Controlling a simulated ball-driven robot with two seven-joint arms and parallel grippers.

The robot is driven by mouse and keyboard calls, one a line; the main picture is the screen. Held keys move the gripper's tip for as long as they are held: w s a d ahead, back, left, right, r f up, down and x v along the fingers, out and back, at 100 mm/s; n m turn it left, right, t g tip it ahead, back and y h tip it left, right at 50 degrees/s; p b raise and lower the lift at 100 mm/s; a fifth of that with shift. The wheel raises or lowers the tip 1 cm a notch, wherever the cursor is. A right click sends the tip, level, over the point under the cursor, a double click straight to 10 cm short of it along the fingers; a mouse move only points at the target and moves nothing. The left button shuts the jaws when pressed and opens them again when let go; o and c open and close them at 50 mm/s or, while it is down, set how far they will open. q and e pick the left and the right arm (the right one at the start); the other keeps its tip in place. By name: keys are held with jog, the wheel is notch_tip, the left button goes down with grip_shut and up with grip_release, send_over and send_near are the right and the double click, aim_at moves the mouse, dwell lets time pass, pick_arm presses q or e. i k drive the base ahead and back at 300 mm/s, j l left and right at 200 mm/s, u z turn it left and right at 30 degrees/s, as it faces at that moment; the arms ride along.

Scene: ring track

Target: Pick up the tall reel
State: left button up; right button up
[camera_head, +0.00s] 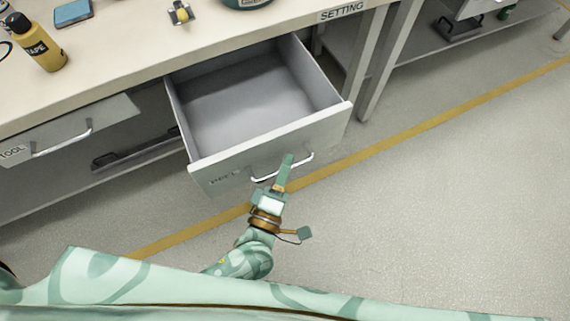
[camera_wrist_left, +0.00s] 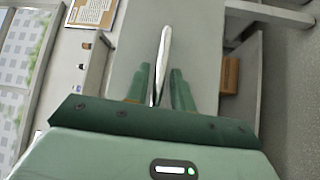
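I cannot make out a tall reel in either view. My left gripper (camera_head: 287,162) is at the handle (camera_head: 301,164) of the pulled-out drawer. In the left wrist view, the bright handle (camera_wrist_left: 162,60) runs between the two green fingers of my left gripper (camera_wrist_left: 160,76). The fingers stand apart, with narrow gaps seeming to show on either side of the handle. The drawer (camera_head: 330,118) is open, and its visible floor is empty. My right gripper is not in view.
A yellow-and-black bottle (camera_head: 42,47) marked TAPE, a blue flat item (camera_head: 72,13), a small yellow-and-metal item (camera_head: 180,13) and a dark green item cut off at the top (camera_head: 245,3) stand on the workbench (camera_head: 130,40). The floor at right is clear.

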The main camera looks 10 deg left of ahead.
aim_at(36, 42)
jog(key=k+j, duration=0.15)
jog(key=k, duration=0.35)
jog(key=k+j, duration=0.1)
jog(key=k, duration=0.4)
